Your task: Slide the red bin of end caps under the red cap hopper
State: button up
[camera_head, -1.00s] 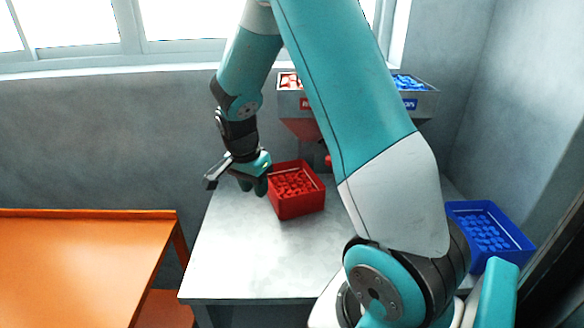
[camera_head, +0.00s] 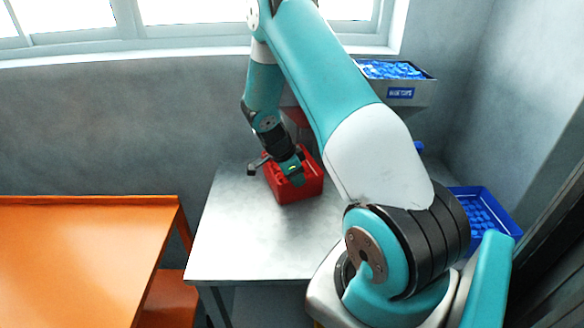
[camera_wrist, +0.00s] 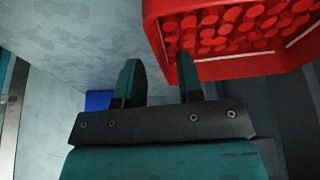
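The red bin (camera_head: 305,188) stands on the grey table, and my gripper (camera_head: 294,175) is at it, covering part of its inside. In the wrist view the red bin (camera_wrist: 215,72), full of red end caps (camera_wrist: 235,25), fills the upper right. My gripper (camera_wrist: 160,68) is open there; its right finger overlaps the bin's near wall and its left finger is outside the bin. I cannot tell whether the wall is between the fingers. The red cap hopper (camera_head: 290,112) is mostly hidden behind my arm; only a little of its red part shows.
A hopper of blue caps (camera_head: 398,92) stands at the back right, with a blue bin (camera_head: 460,192) at the table's right side. An orange table (camera_head: 80,250) is at the left. The front left of the grey table (camera_head: 240,240) is clear. Walls close in behind and right.

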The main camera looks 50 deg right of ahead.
jog(key=shift+p+x, duration=0.45)
jog(key=shift+x, duration=1.7)
grip_shut()
